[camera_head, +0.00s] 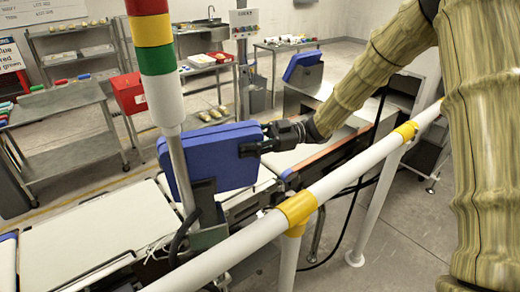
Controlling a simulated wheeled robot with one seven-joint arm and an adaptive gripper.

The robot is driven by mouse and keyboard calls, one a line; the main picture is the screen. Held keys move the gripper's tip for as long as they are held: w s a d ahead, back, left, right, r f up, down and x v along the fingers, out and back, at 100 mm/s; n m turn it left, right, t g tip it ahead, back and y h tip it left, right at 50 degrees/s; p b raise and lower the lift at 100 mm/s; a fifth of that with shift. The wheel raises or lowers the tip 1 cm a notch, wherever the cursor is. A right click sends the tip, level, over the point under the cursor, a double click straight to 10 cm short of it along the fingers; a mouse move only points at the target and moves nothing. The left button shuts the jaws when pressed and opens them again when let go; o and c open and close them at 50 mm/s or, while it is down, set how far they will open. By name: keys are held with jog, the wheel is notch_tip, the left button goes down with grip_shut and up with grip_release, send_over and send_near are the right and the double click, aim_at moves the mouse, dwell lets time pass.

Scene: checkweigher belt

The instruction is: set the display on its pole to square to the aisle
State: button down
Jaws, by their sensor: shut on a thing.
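The display (213,160) is a blue slab on a grey pole (182,172), seen in the head view left of centre. Its broad blue side faces me, and its screen does not show. My gripper (248,149) reaches in from the right and is shut on the right edge of the display. A dark bracket (205,200) joins the display to the pole low down. The pole carries a stack light (154,60) in red, yellow, green and white above the display.
A white guard rail (335,183) with yellow joints runs diagonally in front of the belt (85,232). A second blue display (302,66) stands farther back. Steel tables (60,98) and shelves stand behind at left.

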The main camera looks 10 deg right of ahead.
jog(key=c, duration=1.9)
grip_release()
jog(key=w+b, duration=0.1)
jog(key=w, duration=0.1)
jog(key=w+a+y+b, duration=0.1)
jog(key=shift+w, duration=0.35)
jog(key=shift+c, duration=0.2)
jog(key=shift+o, duration=0.2)
jog(key=shift+w+a+r, duration=0.15)
jog(key=shift+a+r, duration=0.05)
jog(key=shift+r, duration=0.05)
jog(key=o, duration=1.1)
jog(key=shift+a+f, duration=0.15)
jog(key=shift+a, duration=0.35)
jog(key=shift+d, duration=0.5)
jog(key=shift+f, duration=0.1)
jog(key=shift+a, duration=0.1)
jog(key=d+f, duration=0.1)
jog(key=d, duration=1.1)
jog(key=shift+w, duration=0.45)
